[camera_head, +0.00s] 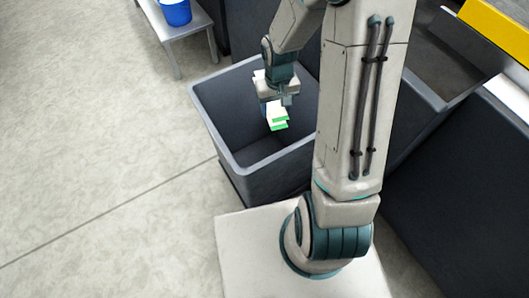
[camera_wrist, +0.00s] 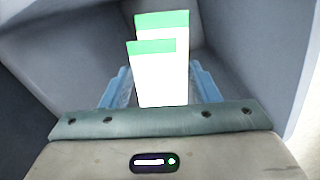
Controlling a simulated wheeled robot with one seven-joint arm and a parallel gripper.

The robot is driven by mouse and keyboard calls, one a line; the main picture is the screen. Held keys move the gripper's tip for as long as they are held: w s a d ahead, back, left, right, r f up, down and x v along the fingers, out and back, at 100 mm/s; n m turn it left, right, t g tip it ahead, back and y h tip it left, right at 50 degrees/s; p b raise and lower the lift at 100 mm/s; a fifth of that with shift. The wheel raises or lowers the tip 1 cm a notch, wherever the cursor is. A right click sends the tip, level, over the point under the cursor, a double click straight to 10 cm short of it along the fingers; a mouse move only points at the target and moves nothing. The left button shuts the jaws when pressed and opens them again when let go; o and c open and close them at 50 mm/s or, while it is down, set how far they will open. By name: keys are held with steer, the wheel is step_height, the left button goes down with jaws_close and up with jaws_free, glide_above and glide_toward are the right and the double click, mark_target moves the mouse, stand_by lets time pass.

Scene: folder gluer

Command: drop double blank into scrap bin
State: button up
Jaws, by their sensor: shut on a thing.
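The scrap bin (camera_head: 204,108) is a dark grey, open-topped box on the floor beside my base. My gripper (camera_head: 276,106) points down over its opening. It is shut on the double blank (camera_head: 278,120), two white pieces with green ends that overlap and are offset from each other. In the wrist view the double blank (camera_wrist: 160,75) stands out between the two bluish fingers (camera_wrist: 158,88), with grey bin walls (camera_wrist: 65,55) around it. The inside of the bin below looks empty where it shows; part is hidden by my arm.
A small grey table (camera_head: 186,27) with a blue container (camera_head: 176,11) stands behind the bin. A dark machine with a sloping tray (camera_head: 440,70) and a yellow edge (camera_head: 498,28) is at right. The floor at left is clear.

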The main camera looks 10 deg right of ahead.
steer(key=o, duration=1)
steer(key=shift+o, duration=0.2)
step_height(320, 180, up, 14)
steer(key=p, duration=0.3)
